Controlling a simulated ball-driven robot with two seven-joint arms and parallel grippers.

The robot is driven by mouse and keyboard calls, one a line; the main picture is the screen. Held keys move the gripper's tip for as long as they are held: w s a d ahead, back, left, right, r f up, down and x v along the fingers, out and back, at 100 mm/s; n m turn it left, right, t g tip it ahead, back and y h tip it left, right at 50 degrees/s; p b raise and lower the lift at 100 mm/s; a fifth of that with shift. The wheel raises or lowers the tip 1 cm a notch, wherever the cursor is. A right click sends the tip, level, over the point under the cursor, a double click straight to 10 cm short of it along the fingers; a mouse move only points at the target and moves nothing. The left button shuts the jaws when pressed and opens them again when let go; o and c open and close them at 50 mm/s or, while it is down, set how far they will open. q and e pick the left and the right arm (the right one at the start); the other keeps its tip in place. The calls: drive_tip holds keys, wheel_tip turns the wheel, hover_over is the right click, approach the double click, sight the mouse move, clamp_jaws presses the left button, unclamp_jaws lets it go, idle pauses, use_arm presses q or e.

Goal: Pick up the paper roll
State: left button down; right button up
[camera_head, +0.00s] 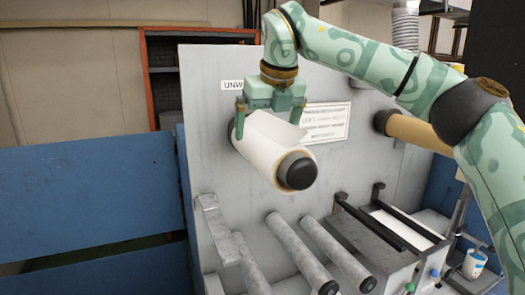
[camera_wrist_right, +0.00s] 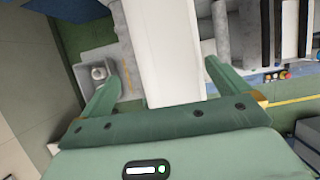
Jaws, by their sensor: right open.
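The white paper roll (camera_head: 262,145) sits on a spindle with a black end cap (camera_head: 298,171), sticking out of the grey machine panel under the "UNW…" label. My right gripper (camera_head: 269,112) is above the roll, pointing down, with its jaws open. One finger is on each side of the roll in the head view. In the right wrist view the roll (camera_wrist_right: 168,50) runs between the two open fingers (camera_wrist_right: 162,88), with a gap visible on both sides. Whether a finger touches the roll, I cannot tell. My left gripper is not in view.
A tan roll (camera_head: 418,132) is on the panel to the right, partly behind my right arm. Several grey rollers (camera_head: 300,250) stick out below the white roll. A blue barrier (camera_head: 85,190) stands at left. A white cup (camera_head: 474,263) is at the lower right.

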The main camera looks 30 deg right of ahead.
sight(269, 132)
drive_tip(key=shift+w+d+f+p, duration=0.25)
drive_tip(key=shift+w+f, duration=0.15)
drive_tip(key=shift+f, duration=0.2)
drive_tip(key=shift+w+d+f+p, duration=0.25)
drive_tip(key=shift+w+f, duration=0.1)
drive_tip(key=shift+f, duration=0.25)
drive_tip(key=shift+w+d+f, duration=0.25)
drive_tip(key=shift+d+f, duration=0.1)
drive_tip(key=shift+f, duration=0.2)
drive_tip(key=shift+w+d+f, duration=0.25)
drive_tip(key=shift+d+f, duration=0.1)
drive_tip(key=shift+f, duration=0.2)
drive_tip(key=shift+a, duration=0.2)
drive_tip(key=shift+a+r, duration=0.1)
drive_tip(key=shift+a, duration=0.4)
drive_tip(key=shift+c, duration=0.9)
drive_tip(key=shift+s, duration=0.1)
drive_tip(key=c, duration=0.5)
drive_tip(key=shift+d, duration=0.2)
drive_tip(key=c, duration=0.6)
drive_tip(key=shift+d, duration=0.1)
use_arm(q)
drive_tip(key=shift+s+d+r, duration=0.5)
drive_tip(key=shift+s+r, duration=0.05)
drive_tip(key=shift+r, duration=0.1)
